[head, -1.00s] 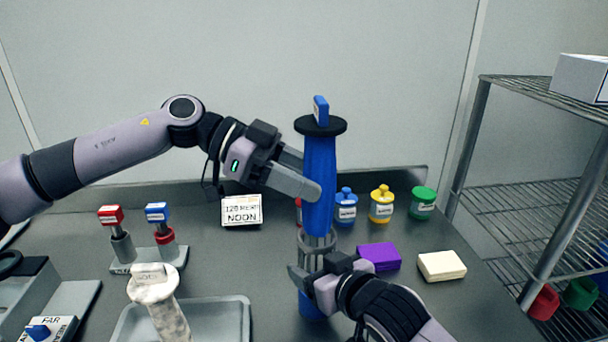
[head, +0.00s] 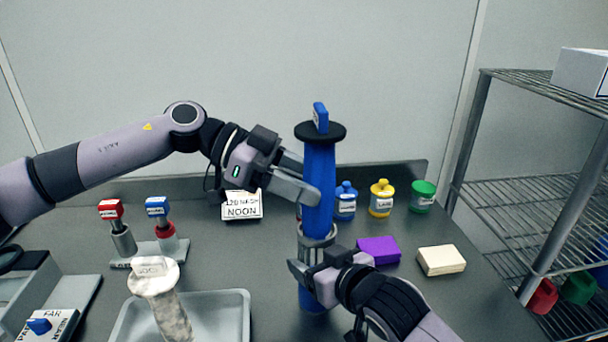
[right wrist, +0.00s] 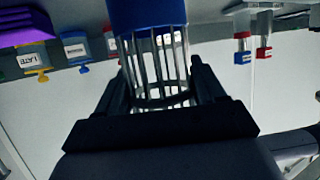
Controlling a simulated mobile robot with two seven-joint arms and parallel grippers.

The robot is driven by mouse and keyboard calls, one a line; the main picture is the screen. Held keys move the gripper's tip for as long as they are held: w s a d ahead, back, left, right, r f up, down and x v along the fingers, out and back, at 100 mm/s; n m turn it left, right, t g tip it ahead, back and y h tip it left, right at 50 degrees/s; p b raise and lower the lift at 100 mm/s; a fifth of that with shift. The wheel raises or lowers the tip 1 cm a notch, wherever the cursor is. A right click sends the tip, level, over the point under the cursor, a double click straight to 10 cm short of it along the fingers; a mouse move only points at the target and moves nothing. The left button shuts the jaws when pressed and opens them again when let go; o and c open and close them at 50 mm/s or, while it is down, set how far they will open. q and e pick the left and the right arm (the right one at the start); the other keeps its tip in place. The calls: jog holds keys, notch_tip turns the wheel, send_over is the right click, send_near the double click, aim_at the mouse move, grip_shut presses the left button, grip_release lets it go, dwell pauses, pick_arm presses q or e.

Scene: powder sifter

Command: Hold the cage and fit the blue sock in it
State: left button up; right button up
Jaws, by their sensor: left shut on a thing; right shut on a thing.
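The blue sock (head: 319,185), with a black flange and a blue tag on top, stands nearly upright. My left gripper (head: 313,192) is shut on its side. The grey wire cage (head: 316,250) is directly below, and the sock's lower end meets its top ring. How far the sock reaches inside is unclear. My right gripper (head: 307,280) is shut on the cage. In the right wrist view, the cage's bars (right wrist: 155,62) show between the fingers, with pale background visible through them, and a blue part (right wrist: 147,14) is at its end.
Blue (head: 345,203), yellow (head: 381,199) and green (head: 423,196) jars stand behind right. A purple block (head: 379,250) and a cream block (head: 441,260) lie to the right. A wire shelf (head: 500,185) is at right.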

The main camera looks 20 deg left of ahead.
aim_at(304, 218)
pick_arm(q)
jog(key=shift+f, duration=3.35)
jog(key=o, duration=1.2)
jog(key=shift+f, duration=0.1)
jog(key=shift+o, duration=0.4)
jog(key=v, duration=1.2)
jog(key=shift+r, duration=0.25)
pick_arm(e)
jog(key=o, duration=1.2)
